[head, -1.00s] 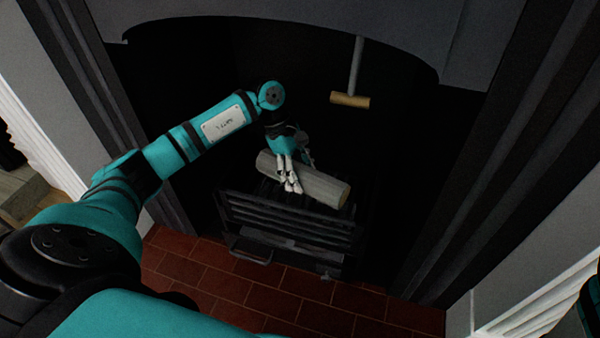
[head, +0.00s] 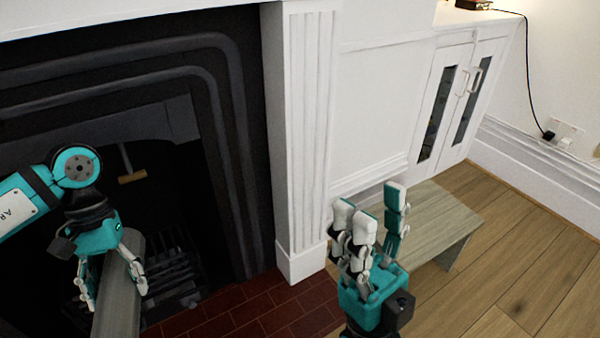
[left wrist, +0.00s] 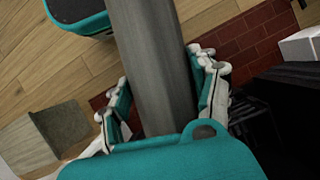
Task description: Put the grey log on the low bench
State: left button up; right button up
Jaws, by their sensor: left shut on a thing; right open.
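The grey log (head: 119,300) is held by my left gripper (head: 113,280) in front of the fireplace, at the left of the head view. In the left wrist view the log (left wrist: 150,60) runs lengthwise between the fingers of my left gripper (left wrist: 165,100). The low bench (head: 450,222) is a grey wooden one against the white wall, right of the fireplace, and its visible top is bare. My right gripper (head: 368,220) is open and empty, and hides part of the bench's near left end. A grey wooden surface, likely the bench (left wrist: 62,125), shows in the left wrist view.
The black grate (head: 185,275) stands in the fireplace. A wooden-ended tool (head: 132,178) hangs inside it. The white pilaster (head: 305,130) juts out between fireplace and bench. A white cabinet (head: 455,100) stands behind the bench. The wooden floor (head: 500,290) is clear at the front right.

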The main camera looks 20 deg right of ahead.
aim_at(420, 216)
jog(key=i+l, duration=0.1)
jog(key=l, duration=1.35)
jog(key=i+l, duration=0.15)
jog(key=l, duration=1.35)
jog(key=i+l+z, duration=0.1)
jog(key=l, duration=0.65)
